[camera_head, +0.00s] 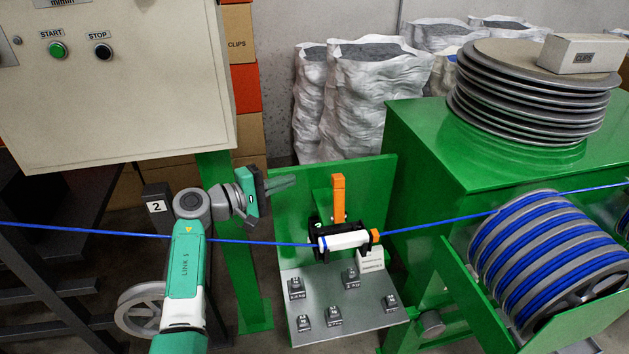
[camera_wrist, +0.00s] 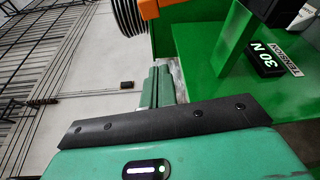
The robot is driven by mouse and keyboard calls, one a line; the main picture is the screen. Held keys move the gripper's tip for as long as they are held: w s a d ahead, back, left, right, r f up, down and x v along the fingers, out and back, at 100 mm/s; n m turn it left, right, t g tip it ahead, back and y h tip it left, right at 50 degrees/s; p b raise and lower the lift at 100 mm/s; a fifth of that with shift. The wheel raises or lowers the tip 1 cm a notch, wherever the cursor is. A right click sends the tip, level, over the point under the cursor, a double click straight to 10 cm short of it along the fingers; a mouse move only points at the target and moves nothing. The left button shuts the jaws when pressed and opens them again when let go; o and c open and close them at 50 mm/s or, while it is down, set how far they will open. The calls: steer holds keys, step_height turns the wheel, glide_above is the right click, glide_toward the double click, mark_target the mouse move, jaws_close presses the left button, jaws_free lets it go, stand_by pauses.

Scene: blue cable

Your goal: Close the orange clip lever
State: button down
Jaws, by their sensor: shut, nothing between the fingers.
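The orange clip lever (camera_head: 338,198) stands upright from a black holder (camera_head: 322,230) in front of a green plate. A white clip body (camera_head: 347,240) with an orange end (camera_head: 375,236) lies across the holder. The blue cable (camera_head: 270,243) runs in from the left to this clip. My gripper (camera_head: 282,184) is left of the lever and apart from it, its fingers pointing right and together, with nothing between them. In the wrist view my fingers (camera_wrist: 160,87) are close together. An orange piece (camera_wrist: 149,9) shows at the top edge, probably the lever, mostly cut off.
Below the holder, a grey shelf (camera_head: 325,285) carries several small weights. A large blue cable reel (camera_head: 550,255) sits right, before a green cabinet (camera_head: 440,190). A control box (camera_head: 110,100) hangs upper left. A black block marked 30 N (camera_wrist: 268,56) shows in the wrist view.

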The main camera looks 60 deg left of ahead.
mark_target(338, 199)
steer(key=w+d+b, duration=0.2)
steer(key=w, duration=0.6)
steer(key=shift+w+d, duration=0.4)
steer(key=shift+d, duration=0.15)
